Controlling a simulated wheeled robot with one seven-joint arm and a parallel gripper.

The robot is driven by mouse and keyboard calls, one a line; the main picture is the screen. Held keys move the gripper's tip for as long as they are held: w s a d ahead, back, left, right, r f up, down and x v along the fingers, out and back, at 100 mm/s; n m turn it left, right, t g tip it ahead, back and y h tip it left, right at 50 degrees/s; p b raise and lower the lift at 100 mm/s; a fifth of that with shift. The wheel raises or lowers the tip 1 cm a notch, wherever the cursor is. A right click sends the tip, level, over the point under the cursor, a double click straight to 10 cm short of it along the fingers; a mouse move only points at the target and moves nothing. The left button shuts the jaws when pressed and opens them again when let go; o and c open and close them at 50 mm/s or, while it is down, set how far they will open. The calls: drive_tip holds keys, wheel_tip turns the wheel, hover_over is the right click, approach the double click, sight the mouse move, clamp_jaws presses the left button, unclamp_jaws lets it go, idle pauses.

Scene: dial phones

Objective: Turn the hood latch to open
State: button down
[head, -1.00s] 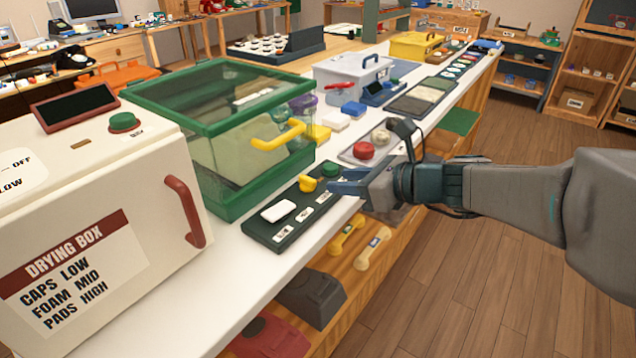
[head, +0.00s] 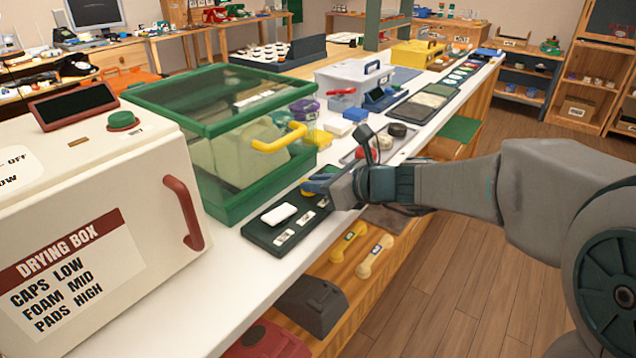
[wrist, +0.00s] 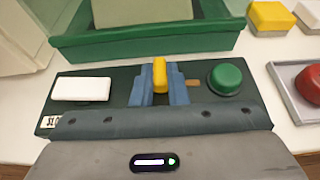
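A yellow latch knob (wrist: 160,75) stands on a dark green panel (wrist: 105,92), between a white block (wrist: 82,89) and a green button (wrist: 225,79). My gripper (wrist: 160,88) has its blue fingers on either side of the knob, with no clear gap, and appears shut on it. In the head view my gripper (head: 322,184) reaches over the panel from the right and hides most of the knob. The green-framed clear hood (head: 222,135) stands behind the panel, with a yellow handle (head: 280,140) on its front.
A white drying box (head: 100,220) with a red handle stands at the left. A tray with a red knob (wrist: 312,86) lies right of the panel, and a yellow block (wrist: 270,18) lies behind. Yellow handles lie on the shelf below the white counter (head: 225,275).

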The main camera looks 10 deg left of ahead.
drive_tip(key=shift+w+p, duration=0.1)
drive_tip(key=shift+p, duration=0.25)
drive_tip(key=n+g+p, duration=0.2)
drive_tip(key=p, duration=0.1)
drive_tip(key=n+g+p, duration=0.1)
drive_tip(key=g, duration=0.1)
drive_tip(key=shift+w+d+r+n+y, duration=0.15)
drive_tip(key=shift+w+r+n+y, duration=0.15)
drive_tip(key=shift+w+y, duration=0.1)
drive_tip(key=n+g+p, duration=0.1)
drive_tip(key=p, duration=0.1)
drive_tip(key=n+g+p, duration=0.1)
drive_tip(key=p, duration=0.1)
drive_tip(key=n+g+p, duration=0.1)
drive_tip(key=g+p, duration=0.1)
drive_tip(key=shift+w+n, duration=0.3)
drive_tip(key=n+g+p, duration=0.1)
drive_tip(key=p, duration=0.1)
drive_tip(key=n+g+h+p, duration=0.1)
drive_tip(key=g+p, duration=0.1)
drive_tip(key=n+g+h+p, duration=0.1)
drive_tip(key=n, duration=0.1)
drive_tip(key=shift+w+a+f+g+p, duration=0.1)
drive_tip(key=shift+w+a+g+p, duration=0.15)
drive_tip(key=shift+w+g+p, duration=0.15)
drive_tip(key=shift+a+f+n+g+h+p, duration=0.1)
drive_tip(key=shift+f+n+g+h+p, duration=0.05)
drive_tip(key=shift+n+g+h+p, duration=0.8)
drive_tip(key=shift+f+n, duration=0.1)
drive_tip(key=shift+n, duration=0.15)
